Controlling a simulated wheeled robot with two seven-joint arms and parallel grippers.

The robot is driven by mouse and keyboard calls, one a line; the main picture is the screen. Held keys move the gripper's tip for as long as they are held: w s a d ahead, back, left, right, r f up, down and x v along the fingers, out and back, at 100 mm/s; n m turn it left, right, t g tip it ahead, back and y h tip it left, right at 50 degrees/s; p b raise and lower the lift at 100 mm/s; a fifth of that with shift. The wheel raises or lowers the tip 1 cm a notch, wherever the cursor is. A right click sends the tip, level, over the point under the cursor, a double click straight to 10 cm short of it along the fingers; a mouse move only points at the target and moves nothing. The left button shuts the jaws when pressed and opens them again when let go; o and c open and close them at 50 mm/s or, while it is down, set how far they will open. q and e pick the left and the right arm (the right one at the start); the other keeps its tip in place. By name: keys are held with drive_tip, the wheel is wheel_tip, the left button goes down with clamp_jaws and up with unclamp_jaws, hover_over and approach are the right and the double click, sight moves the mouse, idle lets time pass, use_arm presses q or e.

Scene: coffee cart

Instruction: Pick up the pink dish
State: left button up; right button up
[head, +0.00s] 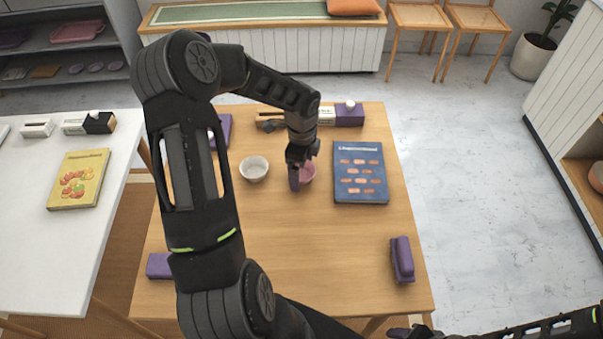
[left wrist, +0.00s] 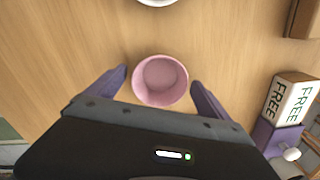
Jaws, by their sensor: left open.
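The pink dish (head: 309,173) is a small round bowl standing upright on the wooden table, partly hidden by my left gripper (head: 297,180) in the head view. In the left wrist view the pink dish (left wrist: 160,80) shows whole, between the spread purple fingers of my left gripper (left wrist: 160,82). The gripper is open, with gaps between the fingers and the dish's sides. I cannot tell the fingers' exact height above the table. My right gripper (head: 410,332) shows only in part at the bottom edge of the head view, and its jaw state is unclear.
A white bowl (head: 254,168) stands left of the dish. A dark blue book (head: 360,172) lies to the right. Purple-and-white cartons (head: 348,114) lie at the back. A purple block (head: 402,260) lies front right. The table's middle front is clear.

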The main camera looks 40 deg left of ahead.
idle(0.4)
use_arm(q)
drive_tip(key=c, duration=1.3)
